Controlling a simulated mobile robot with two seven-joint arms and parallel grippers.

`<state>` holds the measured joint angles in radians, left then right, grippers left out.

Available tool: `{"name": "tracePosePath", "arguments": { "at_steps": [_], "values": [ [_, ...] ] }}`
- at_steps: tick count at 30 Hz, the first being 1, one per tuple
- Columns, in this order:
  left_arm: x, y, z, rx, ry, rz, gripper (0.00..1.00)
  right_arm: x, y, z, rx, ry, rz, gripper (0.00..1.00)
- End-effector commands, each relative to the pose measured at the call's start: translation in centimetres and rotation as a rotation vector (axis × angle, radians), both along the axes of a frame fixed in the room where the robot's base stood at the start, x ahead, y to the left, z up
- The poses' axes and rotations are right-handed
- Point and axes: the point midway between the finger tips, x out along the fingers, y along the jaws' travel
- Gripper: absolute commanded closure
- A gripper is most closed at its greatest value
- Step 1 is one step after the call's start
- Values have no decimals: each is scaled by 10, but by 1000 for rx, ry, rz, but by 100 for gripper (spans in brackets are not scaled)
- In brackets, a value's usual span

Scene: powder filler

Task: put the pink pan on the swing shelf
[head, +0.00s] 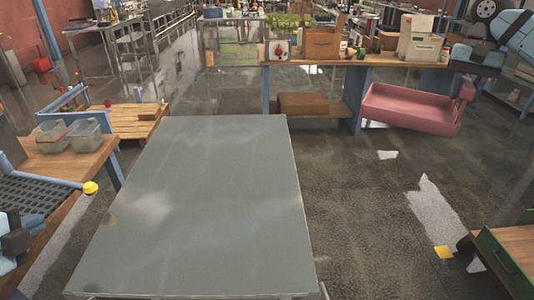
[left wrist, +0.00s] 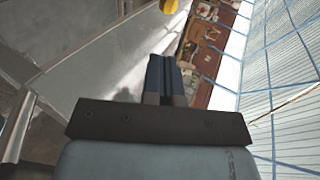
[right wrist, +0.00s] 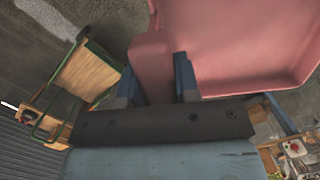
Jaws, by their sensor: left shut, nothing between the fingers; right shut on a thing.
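The pink pan (head: 410,108) hangs in the air at the upper right of the head view, before the back bench. My right gripper (head: 471,76) is shut on its pink end tab; the right wrist view shows this tab (right wrist: 152,65) between the fingers, with the pan (right wrist: 245,45) to the right. A dark slatted shelf (head: 30,200) at the left, with a blue bar ending in a yellow knob (head: 90,187), may be the swing shelf; I cannot tell for certain. My left gripper (head: 18,238) is shut and empty near it; its fingers (left wrist: 163,75) meet in the left wrist view.
A large grey table (head: 200,200) in the middle is bare. Clear bins (head: 75,135) stand on the left wooden bench. The back bench (head: 340,62) carries boxes and small items. A green-edged wooden unit (head: 515,245) stands at the lower right. Floor right of the table is open.

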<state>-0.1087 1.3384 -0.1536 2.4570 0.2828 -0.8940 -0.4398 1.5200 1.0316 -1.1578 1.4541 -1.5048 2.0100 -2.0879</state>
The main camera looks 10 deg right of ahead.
Motion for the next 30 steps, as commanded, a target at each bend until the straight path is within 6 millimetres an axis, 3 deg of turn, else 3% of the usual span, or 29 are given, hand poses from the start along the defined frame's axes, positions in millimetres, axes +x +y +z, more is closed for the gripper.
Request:
{"name": "tracePosePath", "arguments": {
  "at_steps": [5,11,22,30],
  "values": [
    [4,0,-2,1,8,3,100,0,0,1,0,-1,0,100],
    [22,-3,-10,-2,6,2,100,0,0,2,0,-1,0,100],
    [88,-10,-45,-1,7,2,100,0,0,2,0,-1,0,100],
    [121,-13,-52,2,8,0,100,0,0,3,0,-1,0,100]
  ]
}}
